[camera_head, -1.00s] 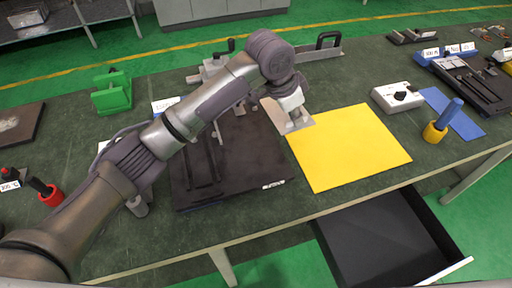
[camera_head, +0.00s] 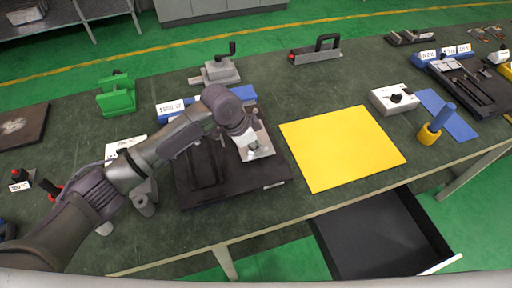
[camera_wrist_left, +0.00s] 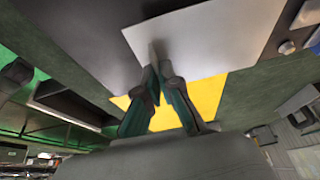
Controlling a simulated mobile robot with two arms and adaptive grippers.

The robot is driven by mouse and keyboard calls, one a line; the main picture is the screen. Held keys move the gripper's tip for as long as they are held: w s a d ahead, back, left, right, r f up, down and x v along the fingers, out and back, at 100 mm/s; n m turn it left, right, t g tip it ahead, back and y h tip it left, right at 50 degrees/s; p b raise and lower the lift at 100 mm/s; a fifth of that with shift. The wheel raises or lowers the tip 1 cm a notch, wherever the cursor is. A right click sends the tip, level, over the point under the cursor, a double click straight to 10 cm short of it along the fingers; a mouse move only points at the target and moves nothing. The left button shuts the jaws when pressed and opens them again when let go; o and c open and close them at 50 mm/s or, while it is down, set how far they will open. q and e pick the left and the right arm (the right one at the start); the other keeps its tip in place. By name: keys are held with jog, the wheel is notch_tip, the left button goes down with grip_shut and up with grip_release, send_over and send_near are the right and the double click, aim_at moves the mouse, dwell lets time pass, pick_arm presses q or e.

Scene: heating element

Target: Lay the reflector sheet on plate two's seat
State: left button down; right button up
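The reflector sheet, a thin pale grey sheet (camera_head: 262,139), is in my left gripper (camera_head: 246,146) above the right part of a black tray (camera_head: 225,192). In the left wrist view the fingers (camera_wrist_left: 158,72) are closed together at the edge of the sheet (camera_wrist_left: 220,35). Whether the sheet touches the tray is hard to tell. The tray has long raised bars on its left part and a small white label on its front edge. Plate two's seat is not clearly made out; my gripper and the sheet cover part of the tray. My right gripper is not in view.
A yellow mat (camera_head: 342,148) lies bare right of the tray. An open black drawer (camera_head: 380,235) juts out below the bench front. A grey vise (camera_head: 215,72), a green block (camera_head: 116,97) and a white control box (camera_head: 394,99) stand around.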

pick_arm(q)
jog(key=shift+f, duration=0.85)
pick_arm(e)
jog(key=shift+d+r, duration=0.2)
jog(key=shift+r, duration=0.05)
pick_arm(q)
jog(key=shift+f, duration=0.1)
jog(key=shift+f, duration=0.1)
jog(key=c, duration=1.3)
grip_release()
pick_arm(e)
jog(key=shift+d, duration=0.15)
pick_arm(q)
jog(key=b+v, duration=0.1)
jog(key=v, duration=1.1)
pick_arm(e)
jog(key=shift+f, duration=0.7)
